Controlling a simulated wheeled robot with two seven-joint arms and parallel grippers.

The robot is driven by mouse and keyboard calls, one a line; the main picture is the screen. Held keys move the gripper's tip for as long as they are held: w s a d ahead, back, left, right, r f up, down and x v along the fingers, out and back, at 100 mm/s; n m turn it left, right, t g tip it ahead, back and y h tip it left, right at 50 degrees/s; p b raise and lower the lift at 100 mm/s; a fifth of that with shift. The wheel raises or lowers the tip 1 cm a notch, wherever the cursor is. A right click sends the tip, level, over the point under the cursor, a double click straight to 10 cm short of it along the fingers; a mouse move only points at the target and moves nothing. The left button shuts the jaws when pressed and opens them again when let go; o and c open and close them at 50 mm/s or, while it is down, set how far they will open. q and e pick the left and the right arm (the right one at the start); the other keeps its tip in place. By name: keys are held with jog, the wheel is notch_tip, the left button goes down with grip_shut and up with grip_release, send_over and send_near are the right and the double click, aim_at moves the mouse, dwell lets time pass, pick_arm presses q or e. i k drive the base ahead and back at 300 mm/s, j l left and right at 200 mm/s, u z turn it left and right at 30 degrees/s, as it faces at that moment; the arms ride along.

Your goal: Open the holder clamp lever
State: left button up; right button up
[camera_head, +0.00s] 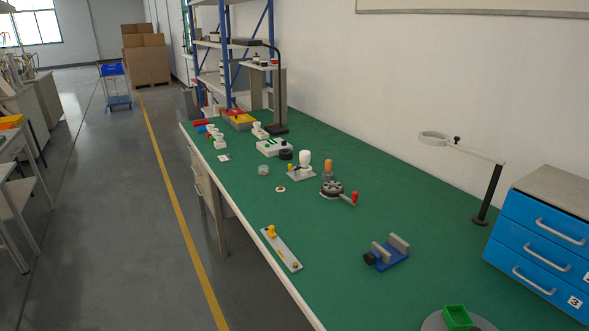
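A small fixture on a light base plate (301,174) stands on the green bench with a white bulb-like piece (304,158) upright on it and a small yellow part at its left. Just right of it is a dark round device (332,188) with a lever ending in a red knob (354,198) that points to the right and front. An orange upright handle (328,168) shows behind that device. I cannot tell for sure which of these is the holder clamp lever. Neither of my grippers is in view.
The green bench (230,190) also holds a grey strip with a yellow knob (281,248), a blue vise (387,254), a green bin (457,317) on a grey disc and a magnifier stand (487,195). Blue drawers (540,235) stand at right. Floor at left is open.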

aim_at(290, 167)
jog(key=j+z, duration=0.1)
jog(key=z, duration=0.55)
jog(key=i+j+z, duration=0.15)
jog(key=j+z, duration=0.15)
jog(key=i+j+z, duration=0.1)
jog(key=j+z, duration=0.25)
jog(key=j, duration=0.2)
jog(key=i+j+z, duration=0.1)
jog(key=j+z, duration=0.2)
jog(key=j, duration=0.15)
